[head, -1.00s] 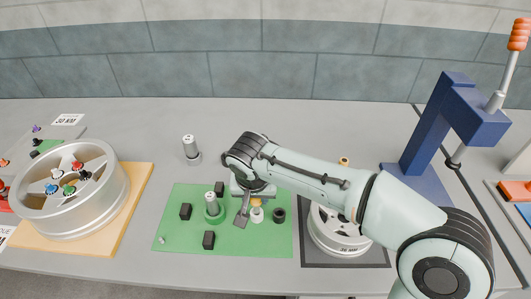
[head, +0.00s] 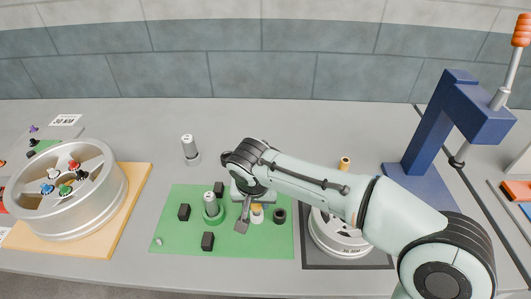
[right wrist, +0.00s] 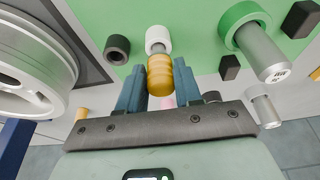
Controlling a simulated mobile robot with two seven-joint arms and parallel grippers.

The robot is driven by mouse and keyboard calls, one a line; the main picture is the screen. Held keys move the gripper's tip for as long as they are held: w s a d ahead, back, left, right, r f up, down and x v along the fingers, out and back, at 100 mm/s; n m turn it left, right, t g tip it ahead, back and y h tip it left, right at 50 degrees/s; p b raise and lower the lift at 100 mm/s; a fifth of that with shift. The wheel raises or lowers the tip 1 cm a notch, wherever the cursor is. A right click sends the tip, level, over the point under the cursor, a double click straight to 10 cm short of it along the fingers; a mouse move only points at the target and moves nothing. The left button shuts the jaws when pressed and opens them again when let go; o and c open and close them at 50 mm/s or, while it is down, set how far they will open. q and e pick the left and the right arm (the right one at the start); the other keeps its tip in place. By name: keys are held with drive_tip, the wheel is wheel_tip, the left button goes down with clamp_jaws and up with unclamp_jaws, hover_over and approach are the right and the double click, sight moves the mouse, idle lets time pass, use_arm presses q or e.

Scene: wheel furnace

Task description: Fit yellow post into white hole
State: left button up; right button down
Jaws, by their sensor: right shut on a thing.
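The yellow post (right wrist: 162,76) is between the two blue-grey fingers of my right gripper (right wrist: 161,92), which is shut on it. In the head view the post (head: 257,207) shows as a small yellow patch beside the gripper (head: 245,212), partly hidden by it. The white ring with the hole (head: 257,217) stands on the green mat right at the post's end; it also shows in the right wrist view (right wrist: 158,38). The post lines up with the ring, its end at or very near the opening; I cannot tell whether it is inside. My left gripper is out of view.
The green mat (head: 176,230) also bears a black ring (head: 279,216), a green ring (head: 212,219) around a silver post (head: 210,203) and several black blocks. A white wheel (head: 340,238) stands to the right, a blue press (head: 420,150) beyond it. The table behind the mat is mostly clear.

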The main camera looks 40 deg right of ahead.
drive_tip(key=shift+f+b, duration=0.7)
drive_tip(key=shift+f, duration=0.1)
drive_tip(key=c, duration=0.7)
unclamp_jaws()
drive_tip(key=shift+c, duration=1.3)
drive_tip(key=shift+r, duration=0.1)
wheel_tip(320, 180, up, 7)
drive_tip(key=p, duration=0.6)
